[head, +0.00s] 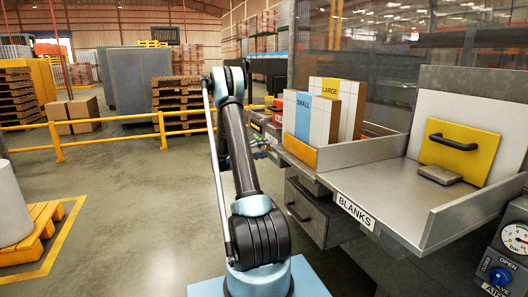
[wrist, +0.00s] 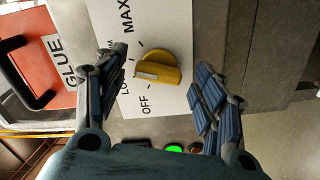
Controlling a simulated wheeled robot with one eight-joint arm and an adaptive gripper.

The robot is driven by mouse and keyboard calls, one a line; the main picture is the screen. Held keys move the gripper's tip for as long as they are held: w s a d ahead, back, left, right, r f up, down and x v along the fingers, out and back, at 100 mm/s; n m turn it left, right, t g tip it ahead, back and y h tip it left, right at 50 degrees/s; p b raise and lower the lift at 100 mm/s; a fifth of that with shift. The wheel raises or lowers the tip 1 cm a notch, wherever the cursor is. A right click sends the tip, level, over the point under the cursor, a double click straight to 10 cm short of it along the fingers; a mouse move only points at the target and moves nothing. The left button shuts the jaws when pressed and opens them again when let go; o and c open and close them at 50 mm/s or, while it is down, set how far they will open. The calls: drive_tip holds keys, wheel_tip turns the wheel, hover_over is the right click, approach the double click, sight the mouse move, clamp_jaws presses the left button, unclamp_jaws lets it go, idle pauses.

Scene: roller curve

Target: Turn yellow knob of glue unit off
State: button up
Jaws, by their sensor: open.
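The yellow knob (wrist: 160,70) sits on the white dial plate of the glue unit (wrist: 155,28) in the wrist view. Its white pointer mark faces left, roughly towards the partly hidden LOW label; OFF is printed below the knob and MAX above it. My gripper (wrist: 160,80) is open, with one blue-padded finger on each side of the knob. Gaps show between both fingers and the knob, so it is not gripped. The left finger covers part of the dial lettering. In the head view my arm reaches towards the machine's far end, and the knob cannot be made out.
An orange GLUE panel with a black handle (wrist: 32,85) lies left of the dial. Green and red buttons (wrist: 174,148) show below it. In the head view, the BLANKS tray (head: 385,185) and cartons (head: 330,105) stand right of my arm. A yellow railing (head: 110,140) crosses behind.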

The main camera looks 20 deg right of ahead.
drive_tip(key=shift+d, duration=0.4)
drive_tip(key=c, duration=1.1)
drive_tip(key=shift+o, duration=0.2)
drive_tip(key=shift+n, duration=0.4)
drive_tip(key=shift+a+n, duration=0.1)
drive_tip(key=shift+n, duration=7.4)
